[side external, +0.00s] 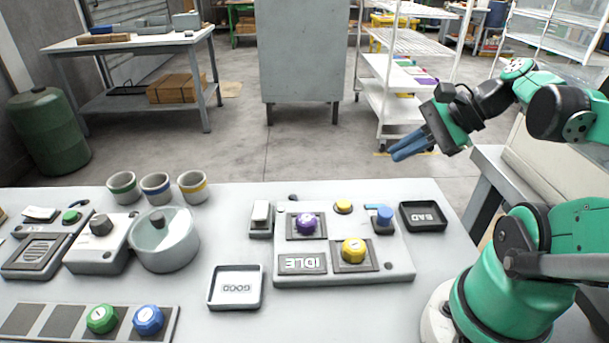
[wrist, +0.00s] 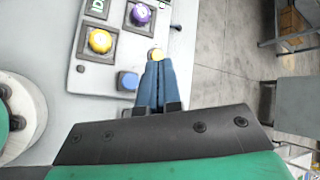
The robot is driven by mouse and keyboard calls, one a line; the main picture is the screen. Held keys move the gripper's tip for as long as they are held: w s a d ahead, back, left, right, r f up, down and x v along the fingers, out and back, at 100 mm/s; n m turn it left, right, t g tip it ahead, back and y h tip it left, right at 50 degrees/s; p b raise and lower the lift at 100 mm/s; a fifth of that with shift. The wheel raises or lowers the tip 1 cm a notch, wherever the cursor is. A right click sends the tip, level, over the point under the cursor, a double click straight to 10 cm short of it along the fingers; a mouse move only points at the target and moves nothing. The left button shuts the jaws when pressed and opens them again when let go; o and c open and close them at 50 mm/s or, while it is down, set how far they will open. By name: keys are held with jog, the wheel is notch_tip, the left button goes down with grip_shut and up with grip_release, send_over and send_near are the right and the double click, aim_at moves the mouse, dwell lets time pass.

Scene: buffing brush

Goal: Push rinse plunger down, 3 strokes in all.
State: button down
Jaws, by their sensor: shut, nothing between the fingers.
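The blue plunger-like cap (side external: 384,216) stands upright at the back right of the light grey control panel (side external: 400,262); no label names it as the rinse plunger. It also shows in the wrist view (wrist: 128,81), left of my fingers. A small yellow button (side external: 343,206) sits near it at the panel's back edge. My gripper (side external: 396,157) is shut and empty, with blue fingers together, raised beyond the table's back edge and well apart from the cap. In the wrist view my fingertips (wrist: 159,62) overlap the yellow button's edge in the picture.
The panel also carries a purple knob (side external: 306,224), a yellow knob (side external: 353,251) and an IDLE display (side external: 302,263). A black BAD tray (side external: 423,216) is close right of the blue cap. A GOOD tray (side external: 236,287) and a round pot (side external: 165,246) stand left.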

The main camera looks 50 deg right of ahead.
jog(key=shift+f, duration=0.1)
dwell(0.3)
send_over(391, 211)
jog(key=shift+d+f, duration=0.1)
jog(key=shift+f, duration=4.2)
jog(key=shift+r, duration=0.1)
jog(key=shift+r, duration=2.45)
